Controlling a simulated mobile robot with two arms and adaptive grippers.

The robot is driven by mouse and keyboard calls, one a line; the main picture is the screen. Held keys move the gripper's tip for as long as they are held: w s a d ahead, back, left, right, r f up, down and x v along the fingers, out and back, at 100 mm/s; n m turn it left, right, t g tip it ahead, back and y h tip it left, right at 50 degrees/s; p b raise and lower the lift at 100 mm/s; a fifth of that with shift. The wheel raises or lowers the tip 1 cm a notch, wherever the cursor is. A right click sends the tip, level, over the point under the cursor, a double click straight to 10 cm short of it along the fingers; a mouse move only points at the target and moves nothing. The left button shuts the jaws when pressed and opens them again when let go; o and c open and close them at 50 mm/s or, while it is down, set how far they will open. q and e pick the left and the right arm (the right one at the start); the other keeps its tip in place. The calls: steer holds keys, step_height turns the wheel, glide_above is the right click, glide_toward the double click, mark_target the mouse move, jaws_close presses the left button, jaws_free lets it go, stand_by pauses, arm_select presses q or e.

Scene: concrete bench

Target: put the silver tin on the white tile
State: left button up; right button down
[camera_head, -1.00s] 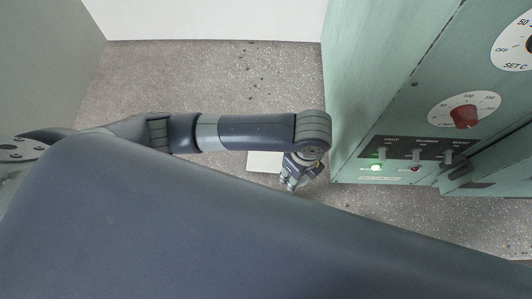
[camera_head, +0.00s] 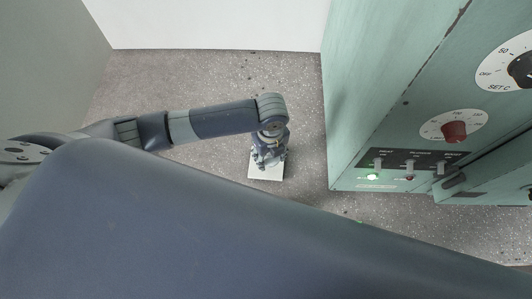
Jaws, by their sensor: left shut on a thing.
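The white tile (camera_head: 267,177) lies flat on the speckled bench, left of the green cabinet. My left gripper (camera_head: 268,162) points down over the tile and covers much of it. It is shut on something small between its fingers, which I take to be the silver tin. The tin cannot be made out clearly from the fingers. I cannot tell whether it touches the tile. My right gripper is not in view.
A green cabinet (camera_head: 345,120) with dials, switches and a lit green lamp (camera_head: 372,177) stands at the right. A pale wall (camera_head: 215,25) closes the back. Bare bench (camera_head: 180,85) lies behind my left arm. My large blue-grey arm link hides the front.

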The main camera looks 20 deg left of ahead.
arm_select(q)
steer(key=shift+w+a, duration=0.3)
steer(key=shift+a, duration=0.1)
steer(key=shift+w+a+f+p, duration=0.15)
steer(key=shift+f+p, duration=0.1)
steer(key=shift+f, duration=0.4)
steer(key=shift+w+a+f+p, duration=0.15)
steer(key=shift+f+p, duration=0.1)
steer(key=shift+f, duration=0.4)
steer(key=shift+s+f, duration=0.1)
steer(key=shift+f, duration=0.45)
steer(key=shift+f, duration=0.1)
steer(key=o, duration=1.1)
step_height(320, 180, up, 12)
steer(key=shift+r+b, duration=0.15)
steer(key=shift+b, duration=0.15)
